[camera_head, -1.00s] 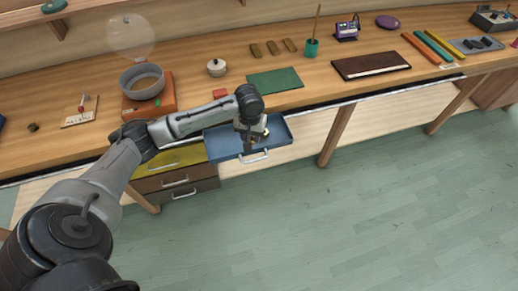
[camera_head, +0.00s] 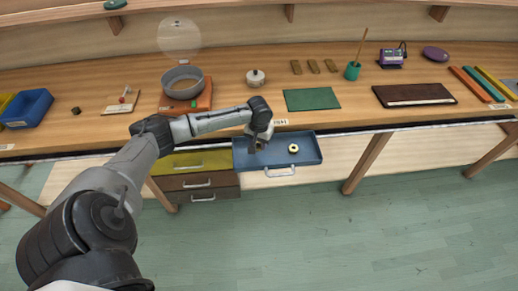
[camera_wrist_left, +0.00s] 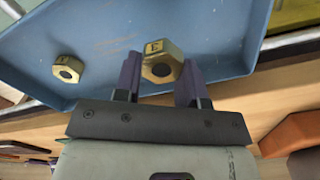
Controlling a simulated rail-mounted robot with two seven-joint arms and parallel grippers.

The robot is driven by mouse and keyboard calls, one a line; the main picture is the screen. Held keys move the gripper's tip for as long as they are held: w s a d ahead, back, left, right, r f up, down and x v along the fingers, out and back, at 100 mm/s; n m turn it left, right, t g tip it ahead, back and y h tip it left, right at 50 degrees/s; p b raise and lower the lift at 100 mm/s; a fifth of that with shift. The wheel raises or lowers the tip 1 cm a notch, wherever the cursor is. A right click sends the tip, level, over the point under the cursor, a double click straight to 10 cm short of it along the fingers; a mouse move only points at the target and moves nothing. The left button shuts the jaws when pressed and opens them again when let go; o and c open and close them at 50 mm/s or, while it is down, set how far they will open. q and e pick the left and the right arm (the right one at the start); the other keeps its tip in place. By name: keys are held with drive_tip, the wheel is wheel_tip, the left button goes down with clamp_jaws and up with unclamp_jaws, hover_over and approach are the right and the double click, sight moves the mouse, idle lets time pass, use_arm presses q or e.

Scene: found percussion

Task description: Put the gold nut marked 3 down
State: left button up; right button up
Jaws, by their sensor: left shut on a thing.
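The gold nut marked 3 (camera_wrist_left: 160,64) is a hexagonal nut with a dark hole, held between the two fingers of my left gripper (camera_wrist_left: 160,75). In the head view my left gripper (camera_head: 256,147) is over the left part of the open blue drawer (camera_head: 310,155) and mostly hides the held nut. The drawer floor also shows behind the nut in the left wrist view (camera_wrist_left: 110,35). I cannot tell if the nut touches the floor. A second gold nut (camera_head: 293,148) lies in the drawer, apart from the gripper; it also shows in the left wrist view (camera_wrist_left: 68,69).
Yellow (camera_head: 185,161) and brown (camera_head: 195,181) drawer fronts are left of the blue drawer. On the bench above are a grey pot (camera_head: 183,88) on an orange block (camera_head: 190,104), a white lidded pot (camera_head: 255,78) and a green mat (camera_head: 312,98).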

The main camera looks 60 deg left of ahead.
sight(259, 153)
use_arm(q)
wheel_tip(259, 153, down, 4)
drive_tip(key=shift+r+b, duration=0.15)
drive_tip(key=shift+b, duration=0.2)
drive_tip(key=o, duration=1)
wheel_tip(259, 153, up, 12)
drive_tip(key=shift+r+p, duration=0.1)
drive_tip(key=shift+p, duration=1.05)
